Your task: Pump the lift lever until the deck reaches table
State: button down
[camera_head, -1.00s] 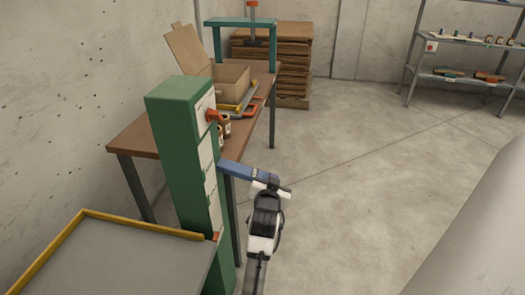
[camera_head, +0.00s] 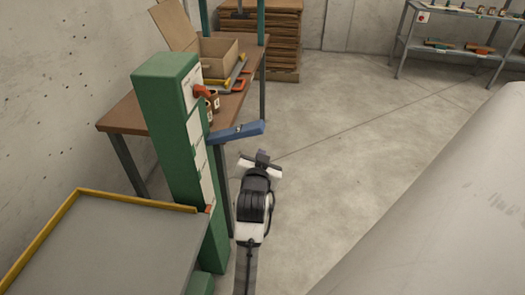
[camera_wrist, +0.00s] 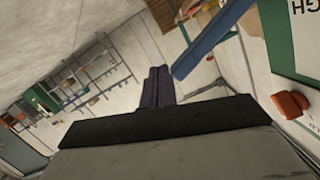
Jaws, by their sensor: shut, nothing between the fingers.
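The lift's green column (camera_head: 160,85) stands in front of the table. The blue lift lever (camera_head: 236,131) sticks out from its right side, tilted slightly up toward its free end. The grey deck (camera_head: 105,250) with a yellow rim is at lower left and looks lower than the wooden table (camera_head: 122,114). A small red pointer (camera_head: 208,209) sits low on the column's white scale. My gripper (camera_head: 262,158) is shut and empty, just below the lever and apart from it. In the wrist view the shut fingers (camera_wrist: 157,86) are beside the lever (camera_wrist: 212,37).
An orange handle (camera_head: 204,91) juts from the column's upper face. The table holds an open cardboard box (camera_head: 220,55), cups (camera_head: 212,102) and clamps. A large pale rounded surface (camera_head: 440,200) fills the lower right. Floor between them is clear. Shelves (camera_head: 450,40) stand far right.

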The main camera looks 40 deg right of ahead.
jog(key=shift+v, duration=1.25)
jog(key=shift+r, duration=0.1)
dwell(1.2)
jog(key=w+a+r+n+g+h+p, duration=0.1)
jog(key=w+a+r+n+p, duration=0.1)
jog(key=r, duration=0.3)
jog(key=w+a+r+n+g+p, duration=0.1)
jog(key=w+a+r+n+p, duration=0.1)
jog(key=w+r+n, duration=0.1)
notch_tip(320, 180, up, 3)
jog(key=shift+a+f+n+h+p, duration=0.25)
jog(key=shift+n+h+p, duration=0.15)
jog(key=shift+n, duration=0.2)
jog(key=shift+d, duration=0.1)
jog(key=p, duration=0.3)
send_over(251, 125)
jog(key=s+a, duration=0.1)
jog(key=a, duration=0.2)
jog(key=f, duration=0.2)
jog(key=shift+s+d+f+p, duration=0.15)
jog(key=shift+s+f, duration=0.1)
jog(key=shift+f, duration=0.4)
jog(key=shift+s+d+f+p, duration=0.1)
jog(key=shift+s+d+f, duration=0.15)
jog(key=shift+f, duration=0.45)
jog(key=shift+s+d+f+p, duration=0.1)
jog(key=shift+s+f, duration=0.15)
jog(key=shift+f, duration=0.4)
